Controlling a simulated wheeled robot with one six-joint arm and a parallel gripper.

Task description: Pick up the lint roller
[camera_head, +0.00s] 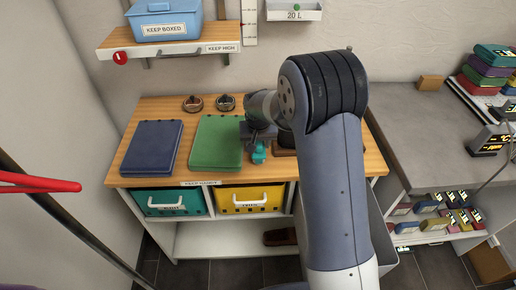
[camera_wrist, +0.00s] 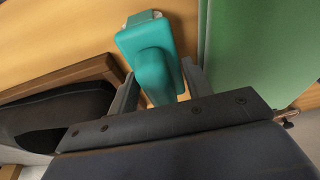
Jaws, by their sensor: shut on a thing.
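The teal lint roller (camera_head: 259,154) is at the wooden counter top (camera_head: 150,107), just right of a green flat case. In the wrist view the lint roller (camera_wrist: 148,42) sits between the fingers of my gripper (camera_wrist: 157,85), which is shut on it. In the head view my gripper (camera_head: 258,140) reaches down to it from the right, and my arm hides part of the counter. I cannot tell whether the roller touches the counter.
The green case (camera_head: 216,143) lies close beside my gripper, with a dark blue case (camera_head: 152,148) further left. Two small round items (camera_head: 193,103) lie behind. A brown-edged dark item (camera_wrist: 60,105) is close on the other side. A shelf (camera_head: 170,47) with a blue box hangs above.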

